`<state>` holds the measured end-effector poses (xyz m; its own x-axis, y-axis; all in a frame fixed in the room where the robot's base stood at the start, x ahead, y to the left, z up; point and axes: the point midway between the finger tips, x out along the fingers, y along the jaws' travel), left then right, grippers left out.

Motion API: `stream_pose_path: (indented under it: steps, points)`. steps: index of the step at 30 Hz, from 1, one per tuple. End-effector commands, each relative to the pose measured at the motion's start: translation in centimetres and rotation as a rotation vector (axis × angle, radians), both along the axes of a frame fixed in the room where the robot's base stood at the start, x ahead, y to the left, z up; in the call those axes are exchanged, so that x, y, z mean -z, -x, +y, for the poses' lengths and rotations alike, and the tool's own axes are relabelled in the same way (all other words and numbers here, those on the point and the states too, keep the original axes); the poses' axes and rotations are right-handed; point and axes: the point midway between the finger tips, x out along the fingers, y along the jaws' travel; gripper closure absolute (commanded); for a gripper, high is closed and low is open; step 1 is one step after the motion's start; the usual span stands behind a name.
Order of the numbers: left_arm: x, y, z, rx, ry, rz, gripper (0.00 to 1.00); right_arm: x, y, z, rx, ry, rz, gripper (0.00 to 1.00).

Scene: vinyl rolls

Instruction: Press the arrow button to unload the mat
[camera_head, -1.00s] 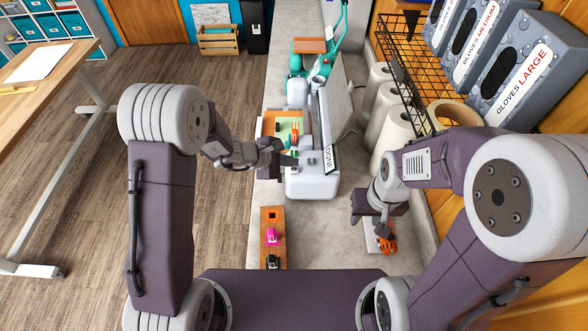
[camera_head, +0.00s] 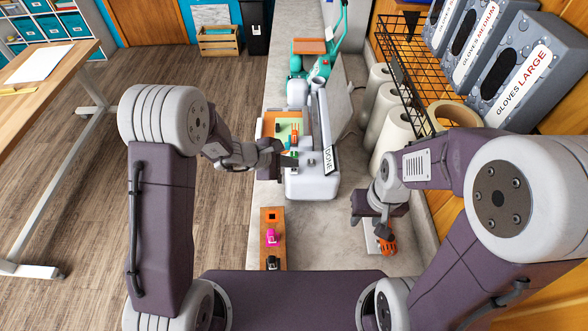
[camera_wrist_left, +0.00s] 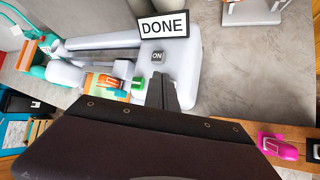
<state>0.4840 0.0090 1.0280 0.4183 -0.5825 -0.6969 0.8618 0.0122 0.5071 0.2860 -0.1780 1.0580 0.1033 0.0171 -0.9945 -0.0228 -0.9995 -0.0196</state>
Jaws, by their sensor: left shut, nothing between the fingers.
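The white cutting machine (camera_head: 312,185) stands on the counter with a DONE sign (camera_head: 331,160) on it. In the left wrist view the machine (camera_wrist_left: 190,75) shows a grey ON button (camera_wrist_left: 157,57) and a small green button (camera_wrist_left: 138,84); I cannot make out an arrow on the green one. A mat (camera_head: 283,130) with coloured pieces lies at the machine's left side. My left gripper (camera_head: 289,160) is shut and empty at the machine's near left corner. In the wrist view its fingers (camera_wrist_left: 162,92) are close to the green button; contact is unclear.
My right gripper (camera_head: 384,228) hangs over the right of the counter, above an orange-handled tool (camera_head: 388,246); its jaws are unclear. An orange holder (camera_head: 271,216) with a pink tool (camera_head: 271,238) stands at the near left. White rolls (camera_head: 391,125) line the right wall.

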Motion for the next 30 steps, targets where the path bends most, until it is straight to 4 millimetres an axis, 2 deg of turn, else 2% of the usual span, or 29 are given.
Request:
stream_pose_path:
  steps: [15,24,30]
  points:
    - [0.0,0.0,0.0,0.000,0.000,0.000,1.00,0.0,0.0,0.0,0.000,0.000,0.000,0.60]
    - [1.0,0.0,0.0,0.000,0.000,0.000,1.00,1.5,0.0,0.0,0.000,0.000,0.000,0.60]
    - [0.9,0.0,0.0,0.000,0.000,0.000,1.00,1.5,0.0,0.0,0.000,0.000,0.000,0.60]
